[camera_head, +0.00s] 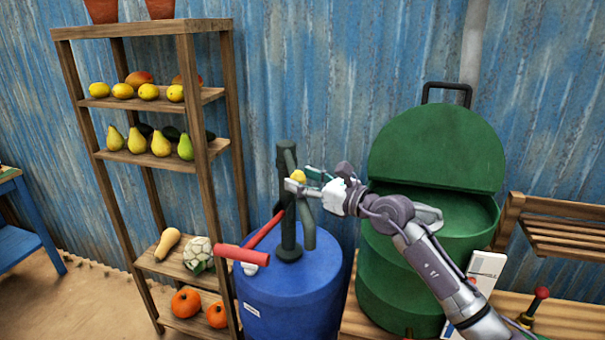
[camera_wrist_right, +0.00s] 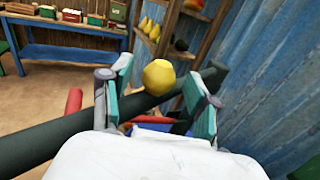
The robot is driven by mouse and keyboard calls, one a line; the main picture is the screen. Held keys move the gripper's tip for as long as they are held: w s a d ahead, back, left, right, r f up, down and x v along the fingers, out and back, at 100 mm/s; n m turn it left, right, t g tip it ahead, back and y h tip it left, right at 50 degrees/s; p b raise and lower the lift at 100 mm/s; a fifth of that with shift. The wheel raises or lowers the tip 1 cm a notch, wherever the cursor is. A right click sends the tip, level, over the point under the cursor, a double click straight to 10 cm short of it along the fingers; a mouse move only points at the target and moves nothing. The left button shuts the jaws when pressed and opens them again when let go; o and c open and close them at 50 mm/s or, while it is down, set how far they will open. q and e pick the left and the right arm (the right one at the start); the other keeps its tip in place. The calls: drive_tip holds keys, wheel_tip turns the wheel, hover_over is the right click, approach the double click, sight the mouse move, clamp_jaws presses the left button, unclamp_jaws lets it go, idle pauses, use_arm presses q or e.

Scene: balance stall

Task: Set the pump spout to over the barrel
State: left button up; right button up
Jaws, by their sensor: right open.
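The pump (camera_head: 288,205) stands on the blue barrel (camera_head: 285,300), a dark green upright column with a red-gripped handle (camera_head: 240,254) reaching to the lower left. A grey-green pipe, apparently the spout (camera_head: 307,228), hangs down just right of the column; its end appears above the barrel's top. A yellow knob (camera_head: 298,176) sits near the top of the pump. My right gripper (camera_head: 304,183) is open at the knob. In the right wrist view the knob (camera_wrist_right: 158,77) lies between the two fingers, with a dark tube (camera_wrist_right: 70,130) crossing behind; contact cannot be told. My left gripper is not in view.
A green bin (camera_head: 400,275) with a raised round lid (camera_head: 437,150) stands right of the barrel, behind my right arm. A wooden shelf (camera_head: 215,150) with fruit stands close at the left. A wooden bench (camera_head: 570,318) is at the lower right, and a blue corrugated wall is behind.

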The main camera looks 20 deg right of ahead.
drive_tip(key=shift+w+a, duration=0.15)
drive_tip(key=shift+c, duration=0.2)
clamp_jaws()
